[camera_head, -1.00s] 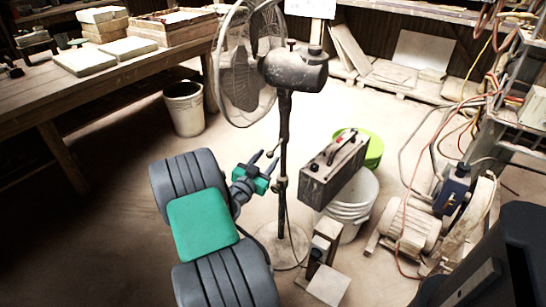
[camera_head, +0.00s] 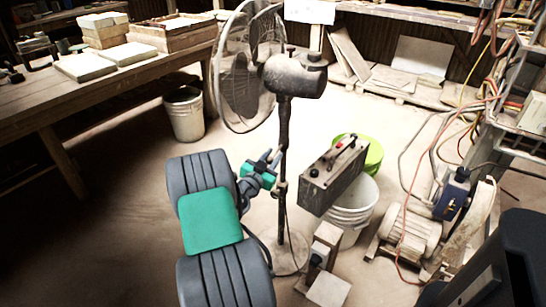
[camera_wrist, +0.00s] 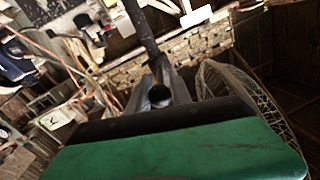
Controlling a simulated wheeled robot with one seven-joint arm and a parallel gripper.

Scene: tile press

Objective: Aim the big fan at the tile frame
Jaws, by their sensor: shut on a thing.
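The big fan stands on a dark pole (camera_head: 283,175) above a round base (camera_head: 290,259). Its wire cage (camera_head: 249,70) is at the left of its motor housing (camera_head: 296,74) and faces left toward the bench. My gripper (camera_head: 277,160) is shut on the fan pole at mid-height, below the motor. In the wrist view the pole (camera_wrist: 143,30) rises from between my fingers, and part of the cage (camera_wrist: 236,92) shows at right. A wooden frame (camera_head: 172,32), which looks like the tile frame, sits on the bench at upper left.
The wooden bench (camera_head: 60,90) holds pale slabs. A bucket (camera_head: 184,114) stands beside it. Right of the pole are a grey case (camera_head: 333,177), a white bucket (camera_head: 350,212) and a green bucket (camera_head: 371,155). A motor (camera_head: 410,232) with hoses is farther right. Floor at left is clear.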

